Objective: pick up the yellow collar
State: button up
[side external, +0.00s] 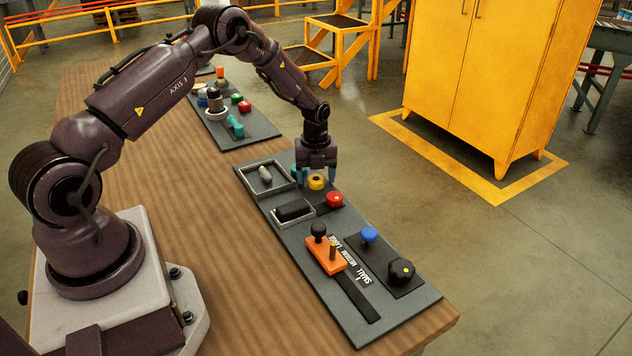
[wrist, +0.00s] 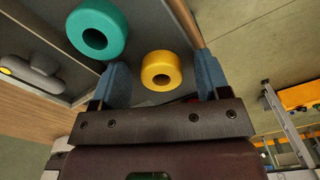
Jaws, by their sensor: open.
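The yellow collar (side external: 317,182) is a short ring with a hole, at the right side of the near grey board. In the wrist view the yellow collar (wrist: 162,80) shows between my two blue fingers, nearer the left one, with clear gaps on both sides. My gripper (side external: 316,174) points down over it in the side view and is open and empty; its fingers (wrist: 161,66) also show in the wrist view. Whether the fingertips reach down to the collar's height is hard to tell.
A teal collar (wrist: 97,30) lies just outside my left finger in the wrist view. A red knob (side external: 334,199) stands close by in the side view. Framed trays (side external: 292,214), a blue knob (side external: 369,234) and an orange slider (side external: 326,256) share the board (side external: 425,297).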

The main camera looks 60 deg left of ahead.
jog(key=shift+c, duration=0.4)
jog(key=c, duration=0.9)
